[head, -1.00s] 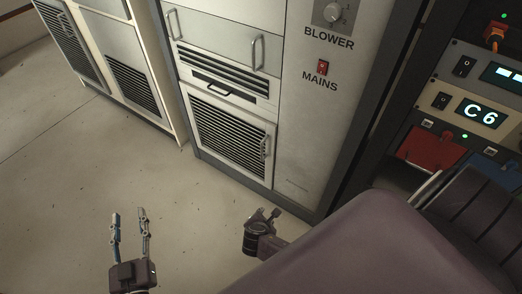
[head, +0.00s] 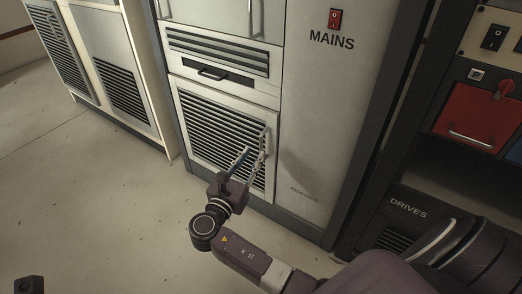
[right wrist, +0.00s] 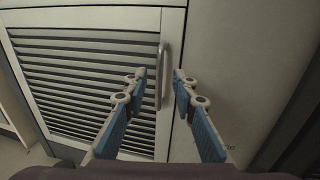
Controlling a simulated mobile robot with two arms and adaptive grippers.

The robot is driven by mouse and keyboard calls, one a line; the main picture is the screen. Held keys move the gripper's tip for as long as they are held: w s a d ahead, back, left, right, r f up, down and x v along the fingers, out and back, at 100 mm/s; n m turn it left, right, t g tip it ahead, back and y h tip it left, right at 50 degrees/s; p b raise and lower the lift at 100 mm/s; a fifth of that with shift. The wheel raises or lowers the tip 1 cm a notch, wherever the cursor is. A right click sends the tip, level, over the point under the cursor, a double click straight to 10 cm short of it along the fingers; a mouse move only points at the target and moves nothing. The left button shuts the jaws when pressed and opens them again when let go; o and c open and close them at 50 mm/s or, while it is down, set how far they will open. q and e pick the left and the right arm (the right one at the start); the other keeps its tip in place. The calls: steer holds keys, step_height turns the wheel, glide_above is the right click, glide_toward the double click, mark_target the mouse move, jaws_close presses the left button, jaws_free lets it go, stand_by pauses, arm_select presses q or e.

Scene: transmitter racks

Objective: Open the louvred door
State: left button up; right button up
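The louvred door (head: 184,98) is a pale panel with dark horizontal slats, low on the grey cabinet. It looks shut. Its upright metal bar handle (head: 267,138) is near the right edge. My right gripper (head: 254,156) is open in front of the door's right side, by the handle. In the right wrist view, the handle (right wrist: 164,78) shows in the gap between the open fingers (right wrist: 160,76), closer to the left fingertip. Nothing is gripped; I cannot tell whether a finger touches the handle. My left gripper's fingers are not in view; a dark block shows at the bottom left.
Above the door are a vent grille and a small drawer with a dark handle (head: 212,75). A red MAINS switch (head: 335,19) is on the plain panel at right. A dark rack with a red unit (head: 474,117) stands further right. The floor (head: 90,200) at left is clear.

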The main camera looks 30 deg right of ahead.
mark_target(261, 142)
steer(key=b+x, duration=0.2)
steer(key=x, duration=0.5)
steer(key=shift+w+d+b, duration=0.1)
steer(key=shift+d+b, duration=0.05)
steer(key=shift+b, duration=0.15)
jaws_close()
